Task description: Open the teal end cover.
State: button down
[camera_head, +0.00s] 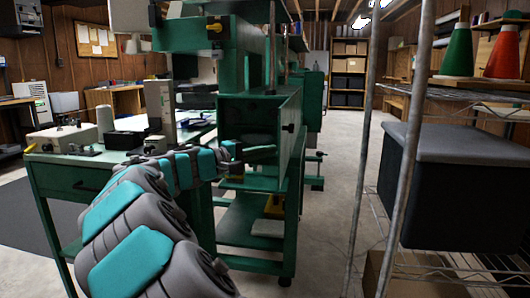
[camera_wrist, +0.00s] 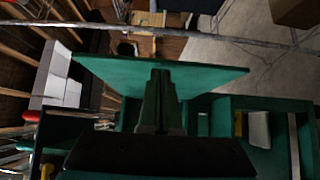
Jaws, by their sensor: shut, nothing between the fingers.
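The teal end cover (camera_head: 292,140) is a flat green panel with a small dark knob on the end of the green machine. In the head view it stands swung out at an angle, with the dark inside of the housing (camera_head: 248,112) showing to its left. My gripper (camera_head: 274,148) is shut and empty, at the cover's inner side; whether it touches cannot be told. In the wrist view the shut fingers (camera_wrist: 160,80) point at a broad green panel (camera_wrist: 210,76), which looks like the cover.
A green bench (camera_head: 75,180) with sewing gear stands at left. A wire shelf (camera_head: 440,82) with a dark bin (camera_head: 455,185) and thread cones stands at right, its posts near the machine. The concrete floor (camera_head: 335,190) between is clear.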

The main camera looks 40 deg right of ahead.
jog(key=s+d+n+t+b, duration=0.1)
jog(key=s, duration=0.1)
jog(key=s+d+n+t+b, duration=0.1)
jog(key=s+d+t, duration=0.1)
jog(key=shift+s+d, duration=0.2)
jog(key=shift+d, duration=0.05)
dwell(0.5)
